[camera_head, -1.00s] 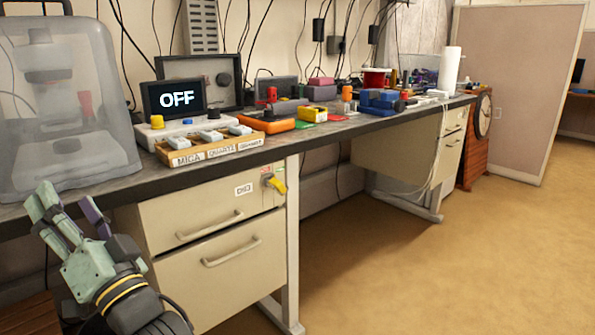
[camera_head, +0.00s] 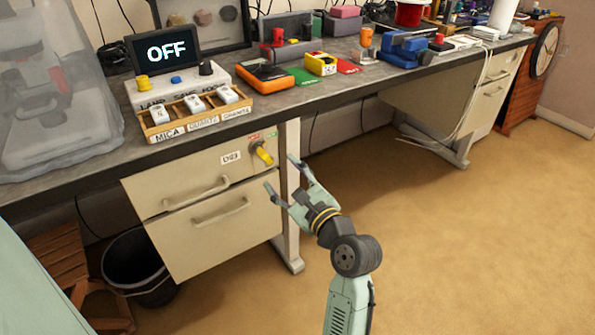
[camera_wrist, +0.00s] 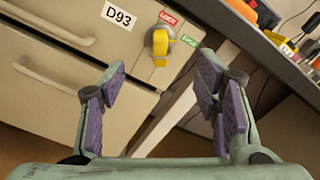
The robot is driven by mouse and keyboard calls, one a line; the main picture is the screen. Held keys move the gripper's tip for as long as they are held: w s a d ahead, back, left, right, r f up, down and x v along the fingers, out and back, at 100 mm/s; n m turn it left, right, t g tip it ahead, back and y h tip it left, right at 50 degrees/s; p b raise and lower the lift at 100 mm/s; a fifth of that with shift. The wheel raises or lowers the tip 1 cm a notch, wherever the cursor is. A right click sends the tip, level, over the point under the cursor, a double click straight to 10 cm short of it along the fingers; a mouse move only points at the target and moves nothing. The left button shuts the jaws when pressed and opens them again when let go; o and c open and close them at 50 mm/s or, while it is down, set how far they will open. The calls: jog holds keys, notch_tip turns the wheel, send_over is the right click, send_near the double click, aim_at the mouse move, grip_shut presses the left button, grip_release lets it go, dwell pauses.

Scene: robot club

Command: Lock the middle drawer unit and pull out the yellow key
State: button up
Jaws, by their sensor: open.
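The beige drawer unit (camera_head: 180,206) under the bench has two drawers with bar handles and a D93 label (camera_head: 230,158). The yellow key (camera_head: 264,155) sits in the lock at its upper right corner. In the wrist view the yellow key (camera_wrist: 160,46) is in the round lock, between a red LOCK label (camera_wrist: 168,18) and a green label (camera_wrist: 189,41) whose text is too small to read. My gripper (camera_head: 278,176) is open and empty, just right of and below the key, its fingers pointing toward the unit. Nothing is between its fingers.
The grey bench top (camera_head: 300,92) overhangs the unit, with a mineral tray (camera_head: 196,113) and OFF display (camera_head: 168,50) on it. A bench leg (camera_head: 290,190) stands right beside the unit. A black bin (camera_head: 140,265) is at lower left. The floor at right is clear.

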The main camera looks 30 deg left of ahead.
aim_at(269, 160)
jog(key=x, duration=0.4)
jog(key=p+x, duration=0.1)
jog(key=x, duration=0.2)
jog(key=shift+r, duration=0.25)
jog(key=shift+p+x, duration=0.4)
jog(key=shift+x, duration=0.75)
jog(key=shift+f, duration=0.2)
grip_shut()
